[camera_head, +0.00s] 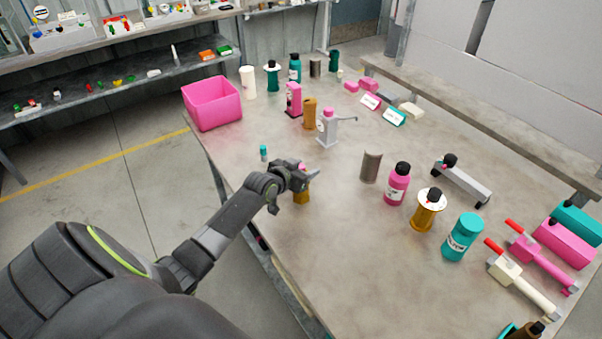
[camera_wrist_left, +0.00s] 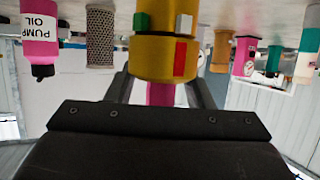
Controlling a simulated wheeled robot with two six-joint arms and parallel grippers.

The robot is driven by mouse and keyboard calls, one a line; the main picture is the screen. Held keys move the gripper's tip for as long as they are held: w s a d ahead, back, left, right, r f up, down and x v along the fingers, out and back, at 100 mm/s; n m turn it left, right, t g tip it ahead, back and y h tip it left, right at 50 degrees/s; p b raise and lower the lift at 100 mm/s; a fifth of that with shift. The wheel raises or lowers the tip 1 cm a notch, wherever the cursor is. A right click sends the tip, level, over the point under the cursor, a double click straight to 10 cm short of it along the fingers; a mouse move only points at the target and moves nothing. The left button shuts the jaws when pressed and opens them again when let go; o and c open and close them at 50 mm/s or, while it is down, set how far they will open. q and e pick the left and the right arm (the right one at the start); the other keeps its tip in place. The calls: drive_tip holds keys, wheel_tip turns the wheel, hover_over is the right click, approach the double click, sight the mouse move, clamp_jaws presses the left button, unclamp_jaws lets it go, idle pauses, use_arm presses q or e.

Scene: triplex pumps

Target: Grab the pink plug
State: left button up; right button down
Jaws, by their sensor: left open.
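The pink plug (camera_wrist_left: 161,94) sits on top of a gold body (camera_wrist_left: 160,58) with green, white and red patches; the left wrist view shows them upside down. My left gripper (camera_head: 304,176) is open, with one finger on each side of the plug and visible gaps between. In the head view the gold body (camera_head: 302,197) stands on the table below my gripper, and my gripper mostly hides the plug. My right gripper is in neither view.
On the table (camera_head: 330,270), a small teal-capped vial (camera_head: 263,153) stands just behind my left gripper. A pink bin (camera_head: 212,104) is at the far left corner.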

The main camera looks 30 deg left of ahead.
use_arm(q)
clamp_jaws()
idle(0.3)
